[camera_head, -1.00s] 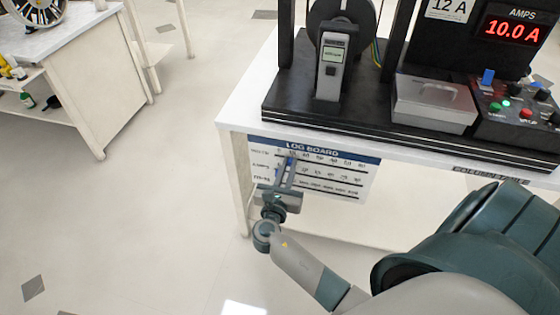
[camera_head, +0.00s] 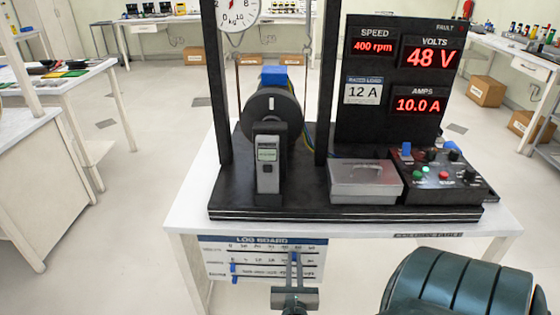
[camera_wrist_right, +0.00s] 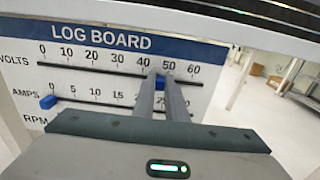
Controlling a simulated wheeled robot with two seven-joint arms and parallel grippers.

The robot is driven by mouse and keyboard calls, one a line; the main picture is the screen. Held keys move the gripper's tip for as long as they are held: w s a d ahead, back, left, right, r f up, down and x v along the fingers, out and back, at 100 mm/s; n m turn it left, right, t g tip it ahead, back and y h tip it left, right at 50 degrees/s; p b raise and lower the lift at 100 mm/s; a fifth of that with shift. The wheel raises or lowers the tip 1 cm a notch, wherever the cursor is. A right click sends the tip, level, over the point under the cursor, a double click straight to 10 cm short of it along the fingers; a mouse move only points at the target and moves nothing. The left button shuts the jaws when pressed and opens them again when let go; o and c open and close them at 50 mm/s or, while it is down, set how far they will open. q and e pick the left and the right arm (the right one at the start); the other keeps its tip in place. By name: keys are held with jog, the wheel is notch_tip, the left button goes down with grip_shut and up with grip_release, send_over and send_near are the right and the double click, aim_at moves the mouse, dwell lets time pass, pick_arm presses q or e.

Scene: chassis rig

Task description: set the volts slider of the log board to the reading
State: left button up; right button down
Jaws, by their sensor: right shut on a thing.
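The log board (camera_head: 285,241) hangs below the front edge of the table. Its blue volts slider (camera_wrist_right: 160,83) sits between the 40 and 50 marks, nearer 50, in the right wrist view. My right gripper (camera_head: 295,258) is shut on this slider, and its fingers partly hide it. The red volts display (camera_head: 431,58) reads 48 V. The blue amps slider (camera_wrist_right: 48,102) is at the 0 end of its scale. The RPM scale is mostly hidden in the wrist view. My left gripper is not in view.
The column table (camera_head: 190,215) carries a black rig with a motor wheel (camera_head: 262,105), a handheld meter (camera_head: 268,165), a grey metal box (camera_head: 365,182) and a control box (camera_head: 440,178). The table edge overhangs just above the board.

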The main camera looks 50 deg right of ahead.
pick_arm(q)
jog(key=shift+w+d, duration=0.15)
pick_arm(e)
jog(key=shift+s+d, duration=0.4)
jog(key=shift+s, duration=0.1)
jog(key=c, duration=1.8)
grip_release()
jog(key=shift+o, duration=0.2)
jog(key=shift+a, duration=0.1)
